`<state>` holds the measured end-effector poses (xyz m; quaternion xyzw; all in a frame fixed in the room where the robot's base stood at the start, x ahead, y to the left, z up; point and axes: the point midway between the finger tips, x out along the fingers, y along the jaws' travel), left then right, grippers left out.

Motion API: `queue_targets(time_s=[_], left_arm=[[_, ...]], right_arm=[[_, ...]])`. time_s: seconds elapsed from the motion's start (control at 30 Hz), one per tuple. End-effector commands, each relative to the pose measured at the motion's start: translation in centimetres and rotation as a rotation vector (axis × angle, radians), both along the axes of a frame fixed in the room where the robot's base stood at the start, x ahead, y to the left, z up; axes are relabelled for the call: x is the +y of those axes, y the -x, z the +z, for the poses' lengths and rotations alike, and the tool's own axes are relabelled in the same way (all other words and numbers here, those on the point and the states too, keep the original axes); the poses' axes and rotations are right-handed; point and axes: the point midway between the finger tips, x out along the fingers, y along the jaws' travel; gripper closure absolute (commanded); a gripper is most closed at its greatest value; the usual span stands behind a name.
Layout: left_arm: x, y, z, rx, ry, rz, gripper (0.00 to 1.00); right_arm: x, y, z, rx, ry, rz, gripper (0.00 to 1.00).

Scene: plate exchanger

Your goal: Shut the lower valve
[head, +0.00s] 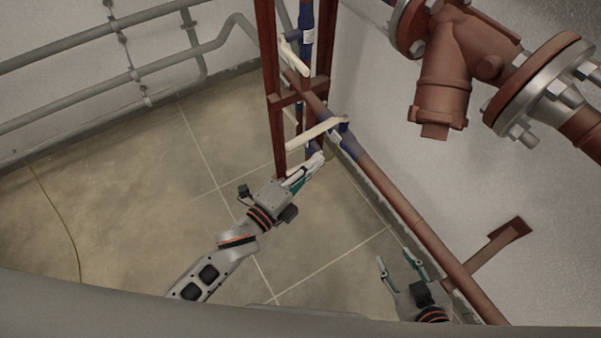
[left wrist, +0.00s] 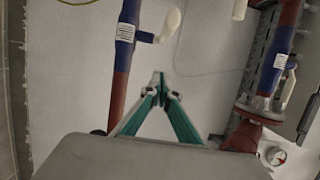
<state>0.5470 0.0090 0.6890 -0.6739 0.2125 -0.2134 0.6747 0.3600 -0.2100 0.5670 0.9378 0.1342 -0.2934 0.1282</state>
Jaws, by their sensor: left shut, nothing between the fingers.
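A blue valve (head: 349,146) sits on the red pipe just beyond my left gripper. Its long cream lever (head: 315,133) points left, across the pipe. In the left wrist view, a blue valve body (left wrist: 126,33) with a cream lever (left wrist: 171,24) is at upper left, ahead of the fingertips. My left gripper (head: 318,159) is shut and empty, its tips just below the lever in the head view; whether they touch it is unclear there. In the left wrist view the shut tips (left wrist: 158,84) are apart from the lever. My right gripper (head: 396,259) is open and empty at lower right.
Another cream lever (head: 294,58) is higher on the red frame (head: 269,75). A second blue valve (left wrist: 274,58) is at the right of the left wrist view. A large flanged red fitting (head: 447,75) is at upper right. Grey pipes (head: 110,77) run along the left wall. The floor is open.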

Motion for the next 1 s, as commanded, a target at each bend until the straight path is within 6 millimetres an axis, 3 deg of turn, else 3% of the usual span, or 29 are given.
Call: queue_targets(time_s=[0.13,0.33,1.0], left_arm=[[-1.7,-2.4,-0.1,0.001,0.002,0.0,1.0],[0.5,-4.3,-0.1,0.0,-0.001,0.0,1.0],[1.7,-5.7,0.2,-0.007,-0.003,-0.034,1.0]], right_arm=[[0.1,0.1,0.0,0.0,-0.005,-0.001,0.6],[0.1,0.0,0.3,-0.005,-0.002,0.005,0.6],[-0.1,-0.5,0.5,-0.014,0.007,0.012,0.6]])
